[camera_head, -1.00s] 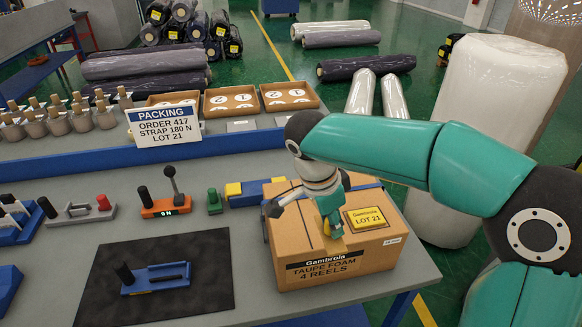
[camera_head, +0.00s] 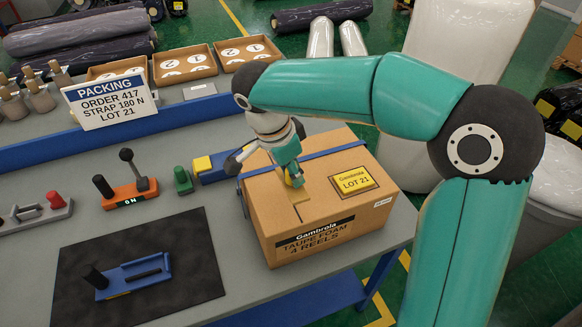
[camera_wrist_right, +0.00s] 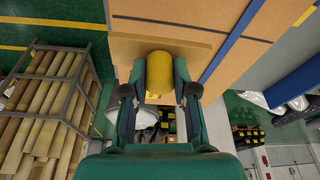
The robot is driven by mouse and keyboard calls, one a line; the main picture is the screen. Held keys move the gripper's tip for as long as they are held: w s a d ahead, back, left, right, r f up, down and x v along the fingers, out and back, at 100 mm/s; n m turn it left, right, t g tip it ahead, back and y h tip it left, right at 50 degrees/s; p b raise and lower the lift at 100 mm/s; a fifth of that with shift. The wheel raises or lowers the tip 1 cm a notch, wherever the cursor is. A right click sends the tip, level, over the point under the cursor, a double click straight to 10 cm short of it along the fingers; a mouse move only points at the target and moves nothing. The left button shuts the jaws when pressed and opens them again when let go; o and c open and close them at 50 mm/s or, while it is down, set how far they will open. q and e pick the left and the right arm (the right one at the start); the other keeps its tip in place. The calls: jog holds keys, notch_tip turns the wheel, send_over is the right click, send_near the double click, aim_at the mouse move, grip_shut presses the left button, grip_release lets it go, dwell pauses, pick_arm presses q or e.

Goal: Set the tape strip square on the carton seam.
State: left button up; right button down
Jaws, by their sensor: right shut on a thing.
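The carton (camera_head: 262,200) sits on the bench, its front label reading "Taupe Foam 4 Reels". My right gripper (camera_head: 293,178) points down at the carton's top, left of the yellow label. It is shut on a yellow rounded piece, which shows as a yellow cylinder (camera_wrist_right: 159,75) between the fingers in the right wrist view. A tan strip (camera_head: 296,196), likely the tape strip, shows under the gripper near the carton's front edge. It also shows in the wrist view (camera_wrist_right: 190,48), just beyond the cylinder; whether it touches the carton I cannot tell. My left gripper is out of view.
A blue strap (camera_head: 318,156) crosses the carton's top behind the gripper. A yellow "Lot 21" label (camera_head: 353,181) lies to the right. A black mat (camera_head: 185,275) with a blue tool, an orange lever device (camera_head: 131,195) and a packing sign (camera_head: 110,101) are to the left.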

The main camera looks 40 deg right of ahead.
notch_tip(320, 180, down, 2)
jog(key=shift+s+f+b, duration=0.1)
jog(key=shift+b, duration=0.45)
notch_tip(320, 180, down, 3)
jog(key=b, duration=0.3)
jog(key=shift+f+b, duration=0.3)
jog(key=shift+b, duration=0.05)
jog(key=c, duration=0.8)
grip_release()
jog(key=shift+r, duration=0.1)
jog(key=v, duration=1.2)
jog(key=shift+a, duration=0.1)
